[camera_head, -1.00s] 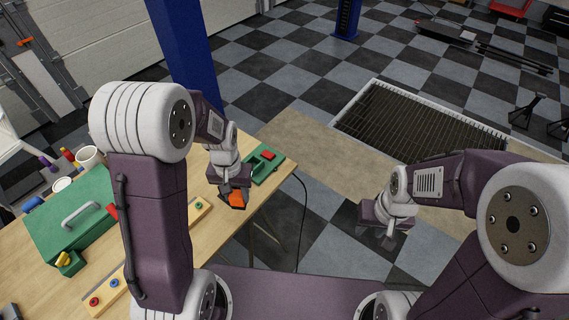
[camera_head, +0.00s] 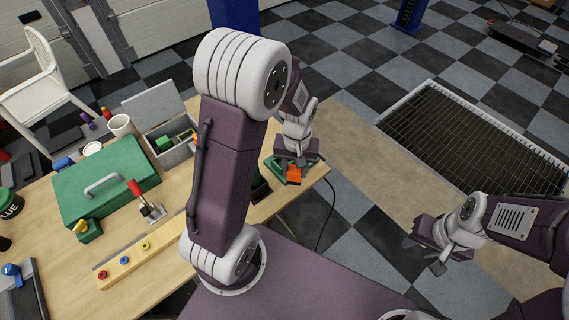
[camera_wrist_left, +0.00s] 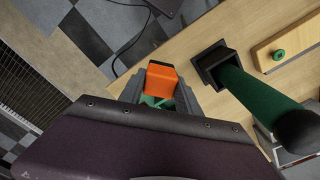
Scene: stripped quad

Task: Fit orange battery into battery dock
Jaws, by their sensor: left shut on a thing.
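My left gripper (camera_head: 291,166) is shut on the orange battery (camera_head: 294,175), near the table's right end. In the left wrist view the orange battery (camera_wrist_left: 162,80) sits between the fingertips. The green battery dock (camera_head: 273,167) is beside and behind the gripper in the head view, mostly hidden by it. In the left wrist view a patch of green shows beside the battery between the fingers. I cannot tell whether the battery touches the dock. My right gripper (camera_head: 434,254) is open and empty, past the table's edge.
A green-handled tool (camera_wrist_left: 255,95) in a black holder stands close to the left gripper.

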